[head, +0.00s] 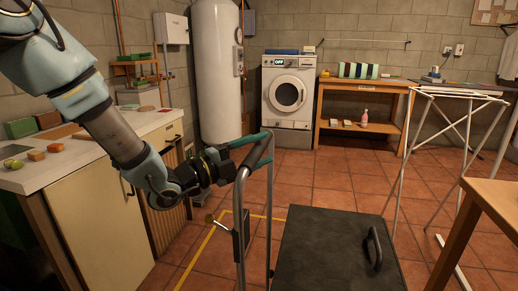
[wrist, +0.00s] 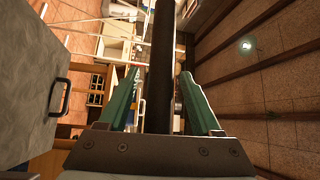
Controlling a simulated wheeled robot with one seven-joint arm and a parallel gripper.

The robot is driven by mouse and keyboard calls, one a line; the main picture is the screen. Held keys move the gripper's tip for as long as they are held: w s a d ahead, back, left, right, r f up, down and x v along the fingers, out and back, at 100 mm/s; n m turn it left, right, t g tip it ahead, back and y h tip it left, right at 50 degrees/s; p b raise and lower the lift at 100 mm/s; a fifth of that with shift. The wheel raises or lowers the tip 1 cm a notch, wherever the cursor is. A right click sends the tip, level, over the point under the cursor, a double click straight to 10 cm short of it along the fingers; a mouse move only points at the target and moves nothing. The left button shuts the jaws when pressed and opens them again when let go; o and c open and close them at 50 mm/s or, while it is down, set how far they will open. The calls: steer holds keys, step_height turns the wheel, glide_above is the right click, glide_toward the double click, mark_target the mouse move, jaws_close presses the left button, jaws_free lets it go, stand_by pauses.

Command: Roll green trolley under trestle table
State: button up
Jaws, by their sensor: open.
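The trolley shows in the head view as an upright grey push handle (head: 241,215) and a flat dark top (head: 330,245) with a black grip on it. No green is clear on it, and its lower body and wheels are hidden or out of frame. My gripper (head: 266,148) is at the top of the push handle. In the wrist view my gripper (wrist: 160,76) is open, with the dark handle bar (wrist: 160,45) between its two green fingers; I cannot tell whether they touch it. A wooden table (head: 494,202), perhaps the trestle table, stands at the right edge, partly cut off.
A white folding rack (head: 458,95) with crossed legs stands right of the trolley. A white-topped counter (head: 75,165) is on the left. A workbench (head: 362,84) and a washing machine (head: 288,92) stand at the back. Tiled floor (head: 330,180) is free beyond the trolley; yellow lines mark part of it.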

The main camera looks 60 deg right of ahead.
jaws_close()
stand_by(0.5)
stand_by(0.9)
